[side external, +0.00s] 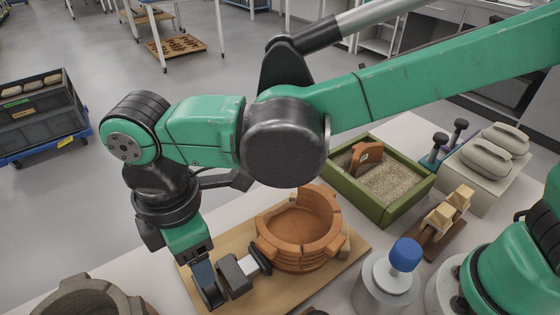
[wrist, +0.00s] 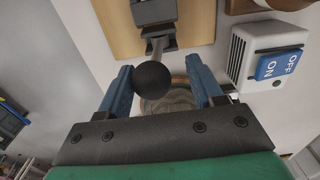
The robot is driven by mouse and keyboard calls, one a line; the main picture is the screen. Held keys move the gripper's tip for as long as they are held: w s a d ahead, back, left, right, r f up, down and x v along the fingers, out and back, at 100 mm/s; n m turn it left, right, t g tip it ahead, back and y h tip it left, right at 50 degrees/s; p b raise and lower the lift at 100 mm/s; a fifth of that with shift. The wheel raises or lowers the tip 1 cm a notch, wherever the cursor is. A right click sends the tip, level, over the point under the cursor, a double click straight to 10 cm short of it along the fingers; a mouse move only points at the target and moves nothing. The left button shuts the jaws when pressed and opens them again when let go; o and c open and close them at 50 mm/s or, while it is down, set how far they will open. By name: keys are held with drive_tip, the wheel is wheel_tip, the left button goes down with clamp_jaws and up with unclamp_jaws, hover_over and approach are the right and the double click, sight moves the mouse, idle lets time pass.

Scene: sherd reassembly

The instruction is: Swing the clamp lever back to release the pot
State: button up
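The terracotta pot (side external: 300,230), with an uneven rim, sits on a wooden board (side external: 290,290). The clamp (side external: 238,274) stands at the board's left end, its dark pad (side external: 260,261) up against the pot's side. In the wrist view the clamp (wrist: 153,12) has a lever rod (wrist: 155,46) ending in a black ball knob (wrist: 153,78). My gripper (wrist: 160,68) is open, its blue fingers on either side of the knob. The knob looks closer to the left finger; I cannot tell whether they touch. In the side view my gripper (side external: 212,292) is beside the clamp, and the knob is hidden.
A white box with a blue ON/OFF switch (wrist: 270,65) lies right of the fingers. A green sand tray (side external: 385,185) holding a sherd (side external: 365,157) is behind the pot. A blue-topped jar (side external: 404,255) stands right of the board. A brown-grey vessel (side external: 85,298) is at lower left.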

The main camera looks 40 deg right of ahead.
drive_tip(key=shift+s+f+t, duration=0.4)
drive_tip(key=shift+s+t, duration=0.2)
drive_tip(key=shift+s, duration=0.5)
drive_tip(key=shift+s+f+t, duration=0.45)
drive_tip(key=shift+s+t, duration=0.15)
drive_tip(key=shift+s, duration=0.45)
drive_tip(key=shift+s+f+t, duration=0.4)
drive_tip(key=shift+s+t, duration=0.2)
drive_tip(key=shift+s, duration=0.5)
drive_tip(key=shift+v, duration=2.65)
drive_tip(key=shift+r, duration=0.1)
drive_tip(key=w+d+m, duration=0.3)
drive_tip(key=d+m, duration=0.1)
drive_tip(key=d, duration=0.3)
drive_tip(key=w+d+r+m+t, duration=0.1)
drive_tip(key=w+d+m, duration=0.2)
drive_tip(key=d, duration=0.4)
drive_tip(key=w+d+m+t, duration=0.1)
drive_tip(key=w+d+m, duration=0.2)
drive_tip(key=d+m, duration=0.3)
drive_tip(key=shift+w+d+r+y, duration=0.25)
drive_tip(key=shift+w+d+y, duration=0.15)
drive_tip(key=shift+d, duration=0.3)
drive_tip(key=d+m+t, duration=0.1)
drive_tip(key=d+m, duration=0.4)
drive_tip(key=d, duration=0.2)
drive_tip(key=shift+s+f+h, duration=0.25)
drive_tip(key=shift+h, duration=0.15)
